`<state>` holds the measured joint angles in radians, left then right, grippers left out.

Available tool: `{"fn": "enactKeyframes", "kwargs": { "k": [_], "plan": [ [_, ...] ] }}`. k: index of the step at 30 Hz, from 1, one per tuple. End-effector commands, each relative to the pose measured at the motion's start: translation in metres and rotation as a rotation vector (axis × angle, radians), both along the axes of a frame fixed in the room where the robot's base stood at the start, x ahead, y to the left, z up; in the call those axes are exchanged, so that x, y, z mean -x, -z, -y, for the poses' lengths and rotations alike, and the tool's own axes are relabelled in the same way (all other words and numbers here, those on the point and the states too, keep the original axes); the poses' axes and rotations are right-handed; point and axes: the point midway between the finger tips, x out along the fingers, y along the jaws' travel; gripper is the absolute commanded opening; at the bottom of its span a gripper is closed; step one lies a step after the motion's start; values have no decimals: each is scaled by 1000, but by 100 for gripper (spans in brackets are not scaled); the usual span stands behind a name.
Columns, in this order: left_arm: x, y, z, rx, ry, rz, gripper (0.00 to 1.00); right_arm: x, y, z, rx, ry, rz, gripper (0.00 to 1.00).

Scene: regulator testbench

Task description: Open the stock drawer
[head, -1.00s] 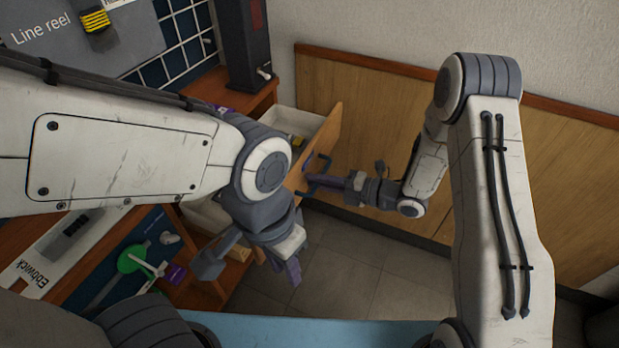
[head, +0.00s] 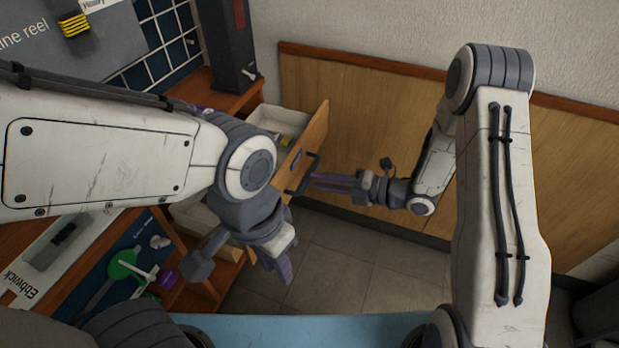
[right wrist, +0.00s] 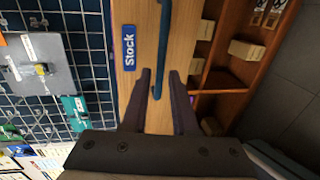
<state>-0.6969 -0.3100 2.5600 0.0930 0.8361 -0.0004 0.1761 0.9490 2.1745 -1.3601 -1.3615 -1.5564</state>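The stock drawer is pulled out from the wooden bench, and its white interior (head: 268,117) shows with small items inside. Its wooden front (head: 318,130) has a blue bar handle (head: 303,178); in the right wrist view the front carries a blue "Stock" label (right wrist: 129,48), and the handle (right wrist: 163,45) runs up from between the fingertips. My right gripper (head: 313,181) is open at the handle, its two fingers (right wrist: 159,72) apart and not clamped on it. My left gripper (head: 286,272) hangs empty in front of the bench; its finger gap is unclear.
A second, lower drawer (head: 205,222) and open shelves sit below. A dark tower device (head: 232,50) stands on the bench. A wood-panelled wall (head: 385,100) is behind the drawer. Tiled floor (head: 345,255) in front is clear.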

Motion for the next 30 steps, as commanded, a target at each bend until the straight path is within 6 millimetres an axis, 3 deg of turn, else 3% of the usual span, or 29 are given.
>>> {"fn": "enactKeyframes", "kwargs": {
  "k": [3,10,30],
  "plan": [
    [0,-4,0,0,0,0,29,8,-6,24,0,6,-1,27],
    [0,-6,0,0,0,0,29,20,-12,51,-1,3,1,27],
    [0,-6,0,0,0,0,29,20,-13,54,14,8,-10,27]
  ]
}}
